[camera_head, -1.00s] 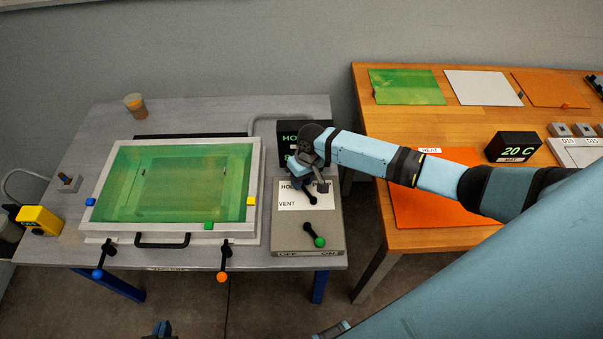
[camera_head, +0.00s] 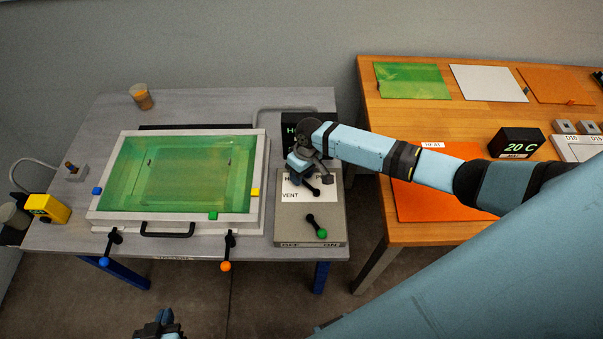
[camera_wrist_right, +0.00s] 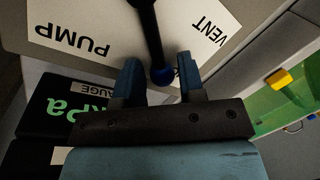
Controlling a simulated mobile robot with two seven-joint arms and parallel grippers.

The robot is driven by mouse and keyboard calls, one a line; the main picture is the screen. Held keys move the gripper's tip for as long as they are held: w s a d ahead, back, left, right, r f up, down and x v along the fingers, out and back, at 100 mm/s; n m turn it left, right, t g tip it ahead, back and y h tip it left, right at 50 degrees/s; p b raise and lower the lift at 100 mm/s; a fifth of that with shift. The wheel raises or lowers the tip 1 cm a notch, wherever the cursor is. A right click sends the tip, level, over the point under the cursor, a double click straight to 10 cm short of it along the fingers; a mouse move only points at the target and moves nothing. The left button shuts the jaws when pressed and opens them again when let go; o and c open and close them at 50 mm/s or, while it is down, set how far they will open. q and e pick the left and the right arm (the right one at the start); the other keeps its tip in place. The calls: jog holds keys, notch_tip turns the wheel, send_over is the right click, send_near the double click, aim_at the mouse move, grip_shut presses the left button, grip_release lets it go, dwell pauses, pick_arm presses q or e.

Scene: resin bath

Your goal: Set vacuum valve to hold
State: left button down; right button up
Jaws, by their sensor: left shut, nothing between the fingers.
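The vacuum valve is a black lever with a dark blue knob (camera_wrist_right: 162,75) on a grey control panel (camera_head: 284,222). In the head view the lever (camera_head: 313,190) is partly covered by my right gripper (camera_head: 303,170). In the right wrist view my right gripper (camera_wrist_right: 160,78) is open, with the knob between its two fingers and gaps beside it. PUMP (camera_wrist_right: 72,40) and VENT (camera_wrist_right: 208,33) labels show on either side of the lever. My left gripper (camera_head: 160,327) is shut and empty at the bottom edge, away from the panel.
A second lever with a green knob (camera_head: 322,233) stands nearer the panel's front edge, above OFF and ON. A dark gauge (camera_wrist_right: 70,110) stands just behind the valve. The framed green bath (camera_head: 263,150) is left of the panel. A wooden table (camera_head: 372,125) stands to the right.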

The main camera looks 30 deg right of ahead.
notch_tip(320, 180, up, 14)
jog(key=d, duration=0.2)
jog(key=shift+w+d+f+b, duration=0.2)
jog(key=shift+w+d+b, duration=0.1)
jog(key=shift+w+b, duration=0.15)
dwell(0.4)
jog(key=s+a+f+t+y, duration=0.1)
jog(key=s+a+f+t, duration=0.1)
jog(key=s+a+f, duration=0.1)
jog(key=s+a+f+t+y, duration=0.1)
jog(key=s+a+f, duration=0.2)
jog(key=s+a, duration=0.1)
jog(key=s+a+f+t+y, duration=0.1)
jog(key=s+a+f+t, duration=0.1)
jog(key=s+a+f, duration=0.1)
jog(key=shift+s+a+f+t+p, duration=0.25)
jog(key=shift+s+f+t+p, duration=0.05)
jog(key=shift+p, duration=0.1)
jog(key=s+t, duration=0.1)
jog(key=s, duration=0.2)
jog(key=s+t, duration=0.1)
jog(key=shift+s+a+f+t, duration=0.15)
jog(key=shift+s+f+t, duration=0.15)
jog(key=s+d+r+t+h, duration=0.1)
jog(key=s+d+t, duration=0.2)
jog(key=s, duration=0.5)
jog(key=shift+r+m+h, duration=0.2)
jog(key=shift+m+h, duration=0.1)
jog(key=shift+h, duration=0.1)
